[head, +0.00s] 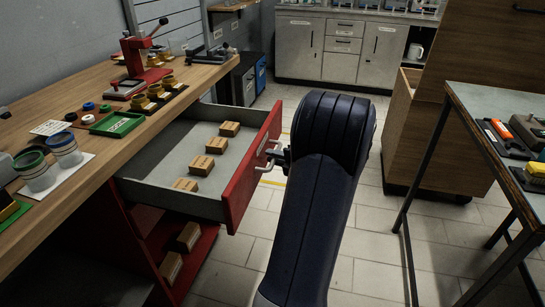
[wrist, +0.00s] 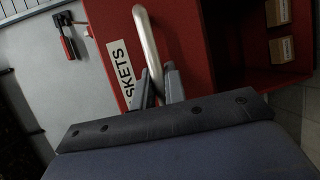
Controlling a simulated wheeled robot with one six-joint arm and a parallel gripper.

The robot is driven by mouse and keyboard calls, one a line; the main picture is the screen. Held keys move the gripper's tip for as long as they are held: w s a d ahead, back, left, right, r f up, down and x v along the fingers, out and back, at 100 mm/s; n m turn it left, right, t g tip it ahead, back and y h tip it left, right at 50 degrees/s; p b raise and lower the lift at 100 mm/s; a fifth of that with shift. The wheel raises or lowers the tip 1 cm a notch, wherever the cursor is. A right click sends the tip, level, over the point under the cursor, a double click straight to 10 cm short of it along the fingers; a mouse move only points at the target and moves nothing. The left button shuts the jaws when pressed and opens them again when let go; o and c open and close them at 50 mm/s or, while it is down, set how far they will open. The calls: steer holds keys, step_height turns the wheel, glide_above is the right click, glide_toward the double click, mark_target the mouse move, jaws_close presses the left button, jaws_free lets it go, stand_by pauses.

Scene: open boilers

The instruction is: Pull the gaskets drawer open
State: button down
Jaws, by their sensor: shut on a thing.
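The gaskets drawer (head: 168,158) is a grey drawer with a red front, standing far out from under the wooden workbench in the head view. Several small cardboard boxes (head: 202,165) lie inside it. In the wrist view its red front carries a white label (wrist: 121,72) reading "SKETS", the rest hidden. The bar handle (wrist: 148,45) is silver and shows in the head view too (head: 267,160). My gripper (wrist: 158,84) is shut on the handle, one finger on each side of it. In the head view my dark arm hides part of the gripper.
The workbench (head: 62,92) above holds a red press (head: 145,58), cups, small rings and a green tray (head: 117,124). Below the drawer is a red shelf with boxes (head: 188,236). A metal-legged table (head: 470,100) stands at right. Tiled floor is free between.

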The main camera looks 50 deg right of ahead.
steer(key=c, duration=1.5)
jaws_free()
steer(key=shift+o, duration=0.2)
steer(key=s+r+p, duration=0.1)
steer(key=s+r, duration=0.1)
steer(key=s, duration=0.8)
steer(key=shift+s, duration=0.3)
steer(key=shift+w+f, duration=0.1)
steer(key=shift+w, duration=0.05)
steer(key=w, duration=0.3)
steer(key=w+f, duration=0.1)
steer(key=w, duration=0.2)
steer(key=w+b, duration=0.1)
steer(key=w, duration=0.2)
steer(key=shift+w+f, duration=0.3)
steer(key=shift+f, duration=0.1)
steer(key=shift+w, duration=0.4)
